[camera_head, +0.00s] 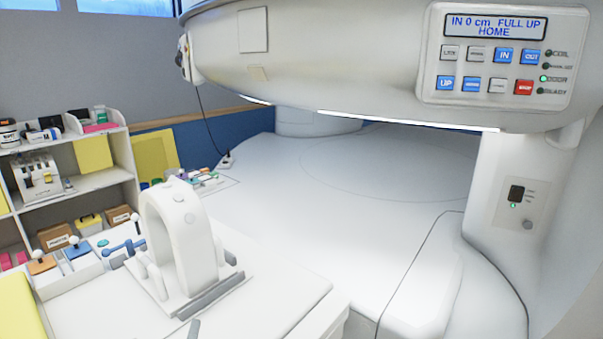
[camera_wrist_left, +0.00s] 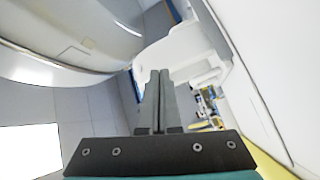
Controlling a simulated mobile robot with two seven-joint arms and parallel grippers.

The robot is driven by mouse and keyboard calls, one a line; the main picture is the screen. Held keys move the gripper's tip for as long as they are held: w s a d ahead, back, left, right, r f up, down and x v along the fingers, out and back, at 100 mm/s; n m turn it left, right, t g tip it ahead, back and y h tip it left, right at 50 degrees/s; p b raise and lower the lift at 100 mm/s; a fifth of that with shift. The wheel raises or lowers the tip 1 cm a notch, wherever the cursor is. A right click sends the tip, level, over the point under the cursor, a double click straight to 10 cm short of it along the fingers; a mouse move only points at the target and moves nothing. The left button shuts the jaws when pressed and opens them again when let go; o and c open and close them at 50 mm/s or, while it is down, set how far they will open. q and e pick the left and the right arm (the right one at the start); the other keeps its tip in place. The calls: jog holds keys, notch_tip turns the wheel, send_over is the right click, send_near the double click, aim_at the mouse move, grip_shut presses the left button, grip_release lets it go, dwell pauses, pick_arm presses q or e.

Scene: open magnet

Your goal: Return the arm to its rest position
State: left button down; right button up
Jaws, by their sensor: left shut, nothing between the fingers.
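My left gripper shows in the left wrist view (camera_wrist_left: 155,75) as two dark grey fingers pressed together, with nothing between them. Beyond the fingertips is a white moulded surface. In the head view only a small dark tip, which looks like my left gripper (camera_head: 193,328), shows at the bottom edge, in front of the white ring-shaped coil (camera_head: 183,240). The coil stands upright on the white patient table (camera_head: 265,310). The rest of the left arm is hidden. My right gripper is in neither view.
The large white magnet (camera_head: 330,60) overhangs the back and right, with a control panel (camera_head: 495,55) reading "IN 0 cm FULL UP HOME". A shelf unit (camera_head: 120,165) with boxes and bottles stands at left. Knobbed blocks (camera_head: 80,255) sit beside the coil.

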pick_arm(q)
jog(key=s+d+f+m+g+h, duration=0.5)
jog(key=s+d+m+g+h, duration=0.2)
jog(key=s+d+m, duration=0.4)
jog(key=s+a+f+m+g+y, duration=0.2)
jog(key=s+a+m+g, duration=0.15)
jog(key=s, duration=0.25)
jog(key=s+a+f+m+g+y, duration=0.2)
jog(key=s+a+g+y, duration=0.15)
jog(key=s, duration=0.35)
notch_tip(320, 180, down, 25)
jog(key=s+g+b, duration=0.2)
jog(key=s+a+f+g+b, duration=0.1)
jog(key=s+a+f+b, duration=0.1)
jog(key=s+f, duration=1.3)
jog(key=shift+s+a+f, duration=0.25)
jog(key=shift+a+f, duration=0.05)
jog(key=shift+a, duration=0.25)
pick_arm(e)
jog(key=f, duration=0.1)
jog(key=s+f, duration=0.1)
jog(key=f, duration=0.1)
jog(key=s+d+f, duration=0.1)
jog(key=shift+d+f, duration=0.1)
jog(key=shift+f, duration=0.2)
